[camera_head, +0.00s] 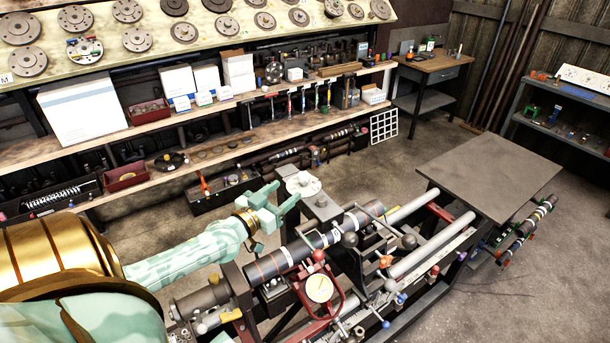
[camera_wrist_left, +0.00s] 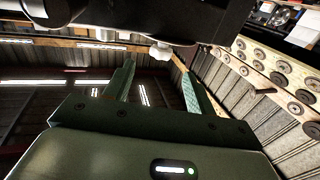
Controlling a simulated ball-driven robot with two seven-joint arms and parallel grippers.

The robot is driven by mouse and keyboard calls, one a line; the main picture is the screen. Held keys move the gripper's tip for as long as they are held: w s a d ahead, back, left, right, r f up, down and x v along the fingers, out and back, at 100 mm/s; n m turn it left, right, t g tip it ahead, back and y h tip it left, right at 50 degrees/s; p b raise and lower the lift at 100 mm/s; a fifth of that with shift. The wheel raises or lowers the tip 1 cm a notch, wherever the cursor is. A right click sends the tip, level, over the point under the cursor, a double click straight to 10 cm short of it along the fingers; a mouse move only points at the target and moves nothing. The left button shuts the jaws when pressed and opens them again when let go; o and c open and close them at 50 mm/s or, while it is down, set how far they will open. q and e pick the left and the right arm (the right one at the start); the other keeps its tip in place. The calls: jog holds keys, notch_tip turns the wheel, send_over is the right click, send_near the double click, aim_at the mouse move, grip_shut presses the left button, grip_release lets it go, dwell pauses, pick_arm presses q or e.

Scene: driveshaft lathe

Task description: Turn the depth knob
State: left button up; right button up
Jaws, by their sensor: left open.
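A pale, lobed knob (camera_head: 303,184), which looks like the depth knob, sits by a grey block (camera_head: 322,207) on the lathe (camera_head: 300,245). My left gripper (camera_head: 281,198) is pale green, open and empty, just left of the knob, with its fingers pointing toward it. In the left wrist view a white lobed knob (camera_wrist_left: 160,52) shows beneath a dark machine part, between and beyond the open fingertips of my left gripper (camera_wrist_left: 158,67). I see no contact with it. My right gripper is not in view.
A grey flat plate (camera_head: 490,175) is at the right. Shelves with boxes (camera_head: 83,107) line the back. Open floor lies between.

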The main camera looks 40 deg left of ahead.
aim_at(304, 174)
pick_arm(q)
jog(key=w, duration=0.7)
jog(key=shift+w+a+f+b, duration=0.1)
jog(key=shift+w+a+b, duration=0.15)
jog(key=shift+b, duration=0.1)
jog(key=shift+w, duration=0.8)
jog(key=shift+c, duration=0.7)
jog(key=c, duration=0.9)
jog(key=shift+o, duration=0.2)
jog(key=n+y+p, duration=0.1)
jog(key=y+p, duration=0.1)
jog(key=p, duration=0.2)
jog(key=shift+r, duration=0.4)
jog(key=shift+f+n+p, duration=0.15)
jog(key=shift+n+p, duration=0.15)
jog(key=shift+f, duration=0.15)
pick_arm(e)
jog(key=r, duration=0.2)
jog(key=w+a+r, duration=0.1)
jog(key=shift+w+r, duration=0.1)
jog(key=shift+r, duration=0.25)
